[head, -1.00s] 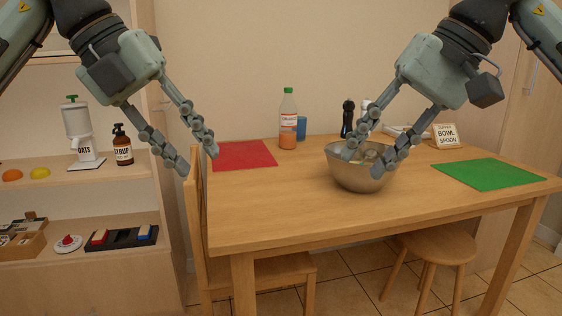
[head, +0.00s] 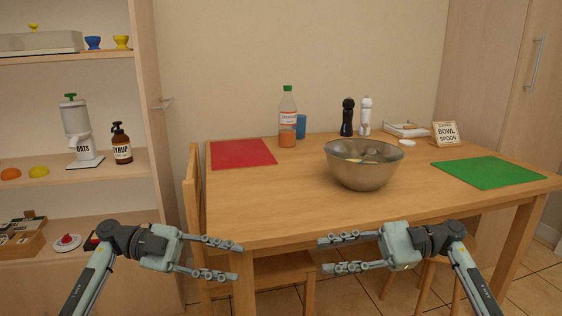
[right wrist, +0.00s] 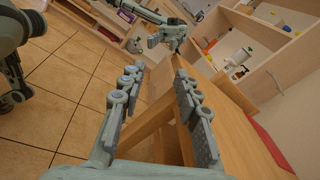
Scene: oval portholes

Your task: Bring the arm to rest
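My left gripper (head: 238,260) is open and empty in the head view, low in front of the table's left front corner. It also shows at the top of the right wrist view (right wrist: 172,38). My right gripper (head: 322,253) is open and empty, in front of the table's front edge, with its fingers pointing left toward the left gripper. In the right wrist view its two fingers (right wrist: 155,95) are spread apart with nothing held between them. A steel bowl (head: 365,165) stands on the table, apart from both grippers, with something inside that I cannot make out.
The wooden table (head: 300,190) holds a red mat (head: 242,153), a green mat (head: 488,171), a bottle (head: 288,118), a blue cup (head: 301,126), two mills and a sign (head: 446,134). A chair (head: 195,205) stands at its left. Shelves (head: 130,180) stand further left.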

